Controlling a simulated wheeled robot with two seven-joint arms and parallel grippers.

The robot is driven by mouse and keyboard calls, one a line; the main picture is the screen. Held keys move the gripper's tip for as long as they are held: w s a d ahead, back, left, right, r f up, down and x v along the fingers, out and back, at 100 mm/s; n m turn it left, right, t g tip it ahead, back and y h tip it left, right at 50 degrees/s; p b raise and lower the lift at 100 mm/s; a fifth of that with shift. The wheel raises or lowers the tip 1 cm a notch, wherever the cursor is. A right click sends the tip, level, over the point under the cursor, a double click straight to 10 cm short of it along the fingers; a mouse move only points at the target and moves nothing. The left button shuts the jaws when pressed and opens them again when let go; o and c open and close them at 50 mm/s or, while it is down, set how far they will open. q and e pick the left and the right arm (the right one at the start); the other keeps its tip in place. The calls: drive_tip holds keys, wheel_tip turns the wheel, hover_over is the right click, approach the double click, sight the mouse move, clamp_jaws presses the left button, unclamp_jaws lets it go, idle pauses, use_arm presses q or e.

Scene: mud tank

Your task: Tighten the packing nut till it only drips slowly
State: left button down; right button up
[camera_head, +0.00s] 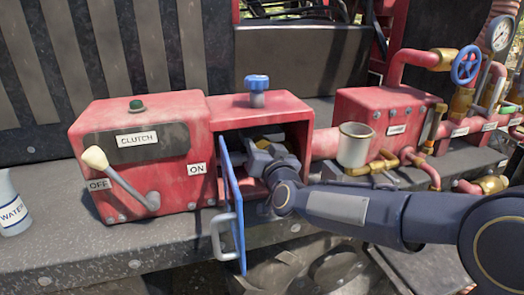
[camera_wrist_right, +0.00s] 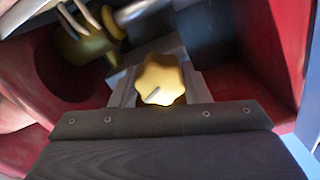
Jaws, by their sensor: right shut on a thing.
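My right gripper (camera_head: 272,160) reaches into the open front of the red housing (camera_head: 262,108), behind the blue door. In the right wrist view, its grey jaws (camera_wrist_right: 158,82) are shut on a yellow, lobed nut (camera_wrist_right: 161,76), which looks like the packing nut. In the head view the arm and shadow hide the nut. I cannot see any drip. My left gripper is not in view.
The blue door (camera_head: 233,205) stands open close to my right wrist. A clutch box (camera_head: 140,150) with a lever (camera_head: 125,182) is at left. A pale cup (camera_head: 355,145) stands right of the housing, near pipes and a blue handwheel (camera_head: 466,64). A water jug (camera_head: 11,205) is far left.

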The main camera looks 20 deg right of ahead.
drive_tip(key=o, duration=1)
drive_tip(key=shift+s, duration=0.15)
drive_tip(key=s, duration=0.7)
drive_tip(key=shift+s+d, duration=0.1)
drive_tip(key=shift+s, duration=0.2)
drive_tip(key=s+d+f+g+y, duration=0.1)
drive_tip(key=s+f+g, duration=0.3)
drive_tip(key=s, duration=0.5)
drive_tip(key=s+d+f+n+g+y, duration=0.1)
drive_tip(key=s+f+g, duration=0.3)
drive_tip(key=s+f, duration=0.3)
drive_tip(key=s+d+f+g+y, duration=0.1)
drive_tip(key=s+f+g, duration=0.3)
drive_tip(key=s, duration=0.7)
drive_tip(key=shift+s+d+f+n, duration=0.1)
drive_tip(key=shift+f+n, duration=0.05)
drive_tip(key=shift+f, duration=0.5)
drive_tip(key=shift+s+d+f+n, duration=0.1)
drive_tip(key=shift+f+n, duration=0.05)
drive_tip(key=shift+f, duration=0.5)
